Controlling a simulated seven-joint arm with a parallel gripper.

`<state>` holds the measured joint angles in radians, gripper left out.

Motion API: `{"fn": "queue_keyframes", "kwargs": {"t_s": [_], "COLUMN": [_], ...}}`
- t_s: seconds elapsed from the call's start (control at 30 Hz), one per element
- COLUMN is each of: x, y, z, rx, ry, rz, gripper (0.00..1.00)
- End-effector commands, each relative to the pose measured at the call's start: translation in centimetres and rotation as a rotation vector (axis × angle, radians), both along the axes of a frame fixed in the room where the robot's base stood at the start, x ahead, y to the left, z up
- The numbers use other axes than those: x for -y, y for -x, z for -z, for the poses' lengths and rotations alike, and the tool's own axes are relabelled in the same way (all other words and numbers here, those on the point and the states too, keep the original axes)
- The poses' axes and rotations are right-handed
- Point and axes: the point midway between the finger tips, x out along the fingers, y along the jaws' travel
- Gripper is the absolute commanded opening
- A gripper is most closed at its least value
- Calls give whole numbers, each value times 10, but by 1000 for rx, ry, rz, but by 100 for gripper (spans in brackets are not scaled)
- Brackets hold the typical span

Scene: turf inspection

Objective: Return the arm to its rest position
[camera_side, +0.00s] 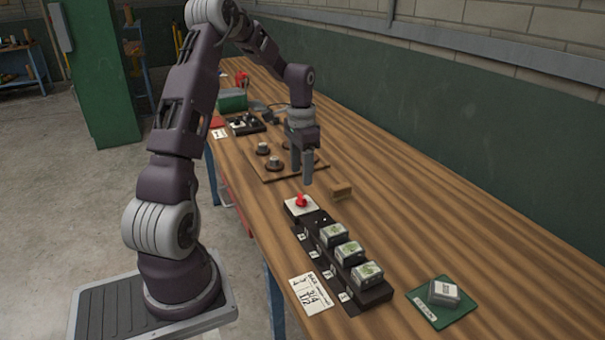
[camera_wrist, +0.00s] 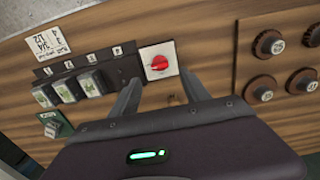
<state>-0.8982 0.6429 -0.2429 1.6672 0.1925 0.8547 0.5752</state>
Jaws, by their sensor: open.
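My gripper (camera_side: 302,178) hangs from the arm above the wooden bench (camera_side: 425,200), fingers pointing down and apart, with nothing between them. In the wrist view its two fingers (camera_wrist: 160,82) are spread. A red knob on a white plate (camera_side: 301,203) sits below and in front of the gripper in the side view. It shows beyond the fingers in the wrist view (camera_wrist: 158,62). The fingers look clear of the bench, though the exact height is hard to tell.
A black rack (camera_side: 376,294) holds three green-topped boxes (camera_side: 349,253). A grey box (camera_side: 443,292) lies on a green mat (camera_side: 421,300). A card (camera_side: 312,294), a small wooden block (camera_side: 341,191) and a board with round knobs (camera_side: 284,177) are nearby. The bench's wall side is mostly clear.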

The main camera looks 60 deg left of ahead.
Motion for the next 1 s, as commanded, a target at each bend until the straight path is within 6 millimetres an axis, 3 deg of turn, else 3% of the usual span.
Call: {"fn": "queue_keyframes", "kwargs": {"t_s": [0.07, 0.13, 0.27, 0.4, 0.53, 0.6, 0.7, 0.8, 1.0], "x": [7, 28, 107, 198, 256, 273, 287, 292, 292], "y": [-1, -3, 10, 63, 127, 154, 179, 188, 189], "z": [-7, -30, -99, -153, -170, -169, -164, -162, -161], "rx": [4, 18, 94, 235, 374, 429, 475, 491, 491], "ry": [-10, -40, -124, -157, -110, -69, -21, 2, 3], "rz": [5, 16, 32, 24, 12, 6, 2, 0, -1], "gripper": [54, 54, 54, 54, 54, 54, 54, 54, 54]}}
